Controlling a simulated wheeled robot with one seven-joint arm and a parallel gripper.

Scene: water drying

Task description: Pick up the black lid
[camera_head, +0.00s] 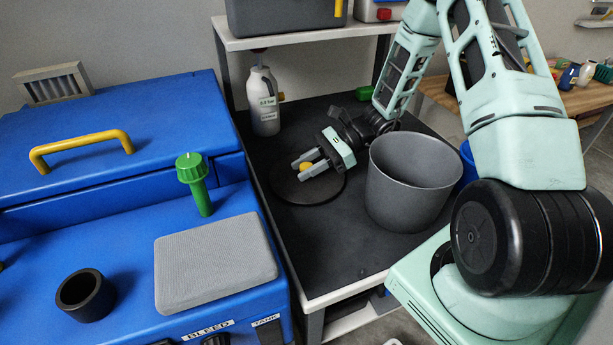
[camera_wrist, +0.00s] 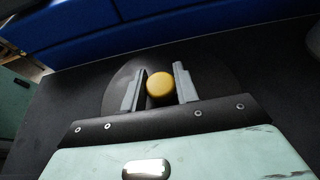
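The black lid (camera_head: 325,190) is a flat dark disc with a yellow knob (camera_head: 304,167), lying on the black tabletop of the cart. My gripper (camera_head: 305,166) is low over the lid, with one finger on each side of the knob. In the wrist view the lid (camera_wrist: 215,75) lies beneath the fingers, and the yellow knob (camera_wrist: 159,84) sits between the two grey fingertips (camera_wrist: 159,80). The fingers are spread apart; a firm grip on the knob is not visible. Part of the lid is hidden by my gripper.
A grey bin (camera_head: 412,185) stands just right of my gripper. A white bottle (camera_head: 263,100) stands behind the lid. A blue machine (camera_head: 110,150) with a grey pad (camera_head: 215,262), a green-capped part (camera_head: 195,180) and a black cup (camera_head: 86,296) is to the left. Tabletop in front is clear.

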